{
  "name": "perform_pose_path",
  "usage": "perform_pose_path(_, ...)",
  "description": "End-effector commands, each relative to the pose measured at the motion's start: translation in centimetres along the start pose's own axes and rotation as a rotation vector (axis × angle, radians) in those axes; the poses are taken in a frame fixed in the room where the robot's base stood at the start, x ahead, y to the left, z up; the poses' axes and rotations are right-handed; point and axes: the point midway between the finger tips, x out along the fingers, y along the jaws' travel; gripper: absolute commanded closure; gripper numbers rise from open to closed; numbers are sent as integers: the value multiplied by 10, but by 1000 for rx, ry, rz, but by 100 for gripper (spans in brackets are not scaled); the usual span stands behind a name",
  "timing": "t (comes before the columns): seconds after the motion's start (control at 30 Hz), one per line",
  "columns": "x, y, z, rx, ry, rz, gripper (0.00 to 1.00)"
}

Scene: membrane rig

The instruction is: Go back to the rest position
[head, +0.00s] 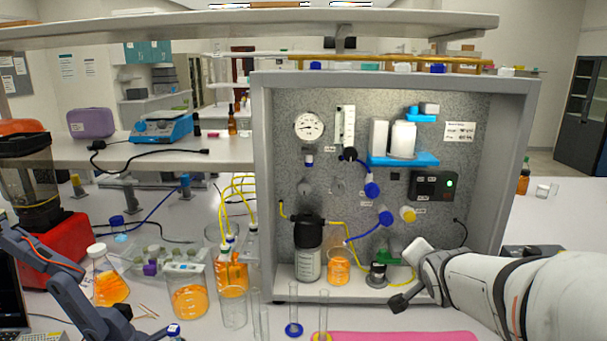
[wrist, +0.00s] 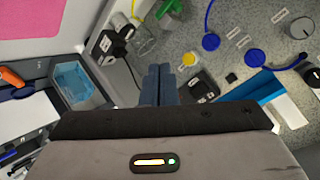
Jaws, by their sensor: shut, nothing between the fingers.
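My white arm comes in from the right in the head view. My gripper (head: 400,302) is at the lower right front of the membrane rig (head: 262,180), a grey open-fronted cabinet with a speckled back panel. In the wrist view my gripper (wrist: 158,84) has its two dark fingers together with nothing between them. Beyond the fingers the rig's panel shows, with a yellow round knob (wrist: 254,57) and blue round fittings (wrist: 211,42). I cannot tell the exact gap between the fingertips and the panel.
Inside the rig stand a dark-capped bottle (head: 308,262) and a beaker of orange liquid (head: 339,268). A pink mat (head: 400,336) lies in front. Glass cylinders (head: 323,315), a beaker (head: 234,308) and flasks (head: 110,284) crowd the bench to the left. A shelf (head: 250,22) spans above.

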Motion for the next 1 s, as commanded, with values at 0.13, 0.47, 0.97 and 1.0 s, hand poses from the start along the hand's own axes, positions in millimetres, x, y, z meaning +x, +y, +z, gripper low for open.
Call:
perform_pose_path(0.13, -44, 24, 53, -288, -193, 136, 100)
perform_pose_path(0.47, -137, 67, 145, -787, -663, 164, 100)
perform_pose_path(0.97, -153, 74, 159, -864, -746, 143, 100)
perform_pose_path(1.0, -153, 74, 159, -864, -746, 143, 100)
